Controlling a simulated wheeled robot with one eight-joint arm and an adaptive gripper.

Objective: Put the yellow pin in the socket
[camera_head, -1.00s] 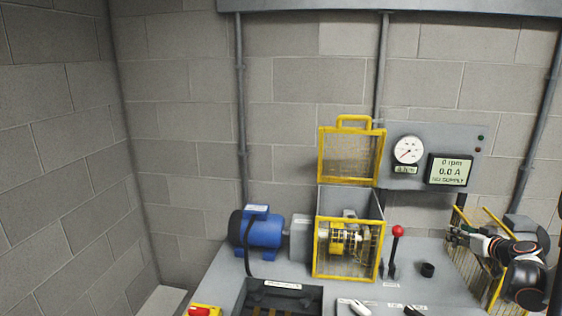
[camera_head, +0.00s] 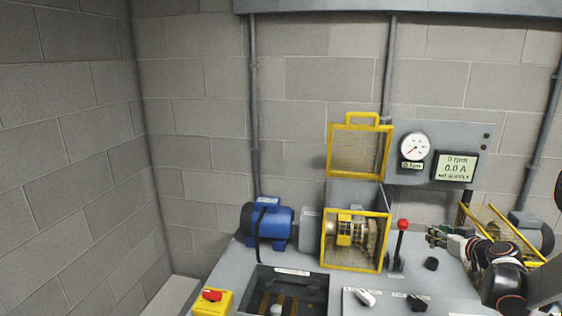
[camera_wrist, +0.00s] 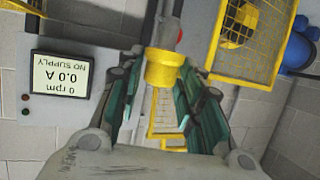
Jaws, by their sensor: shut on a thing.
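My gripper (camera_head: 434,237) is at the right of the bench, right of the red-knobbed lever. In the wrist view my gripper (camera_wrist: 160,98) has its dark green fingers on both sides of the yellow pin (camera_wrist: 163,70), a yellow cylinder with a wider collar, and is shut on it. The pin is too small to make out in the head view. A short black cylinder (camera_head: 431,263), which may be the socket, stands on the bench below my gripper in the picture. I cannot tell the height between them.
The red-knobbed lever (camera_head: 399,247) stands close left of my gripper. Left of it is the yellow mesh guard (camera_head: 355,262), its upper mesh panel (camera_head: 355,152) raised. A blue motor (camera_head: 268,222) and a display (camera_head: 457,169) reading "NO SUPPLY" are also in view.

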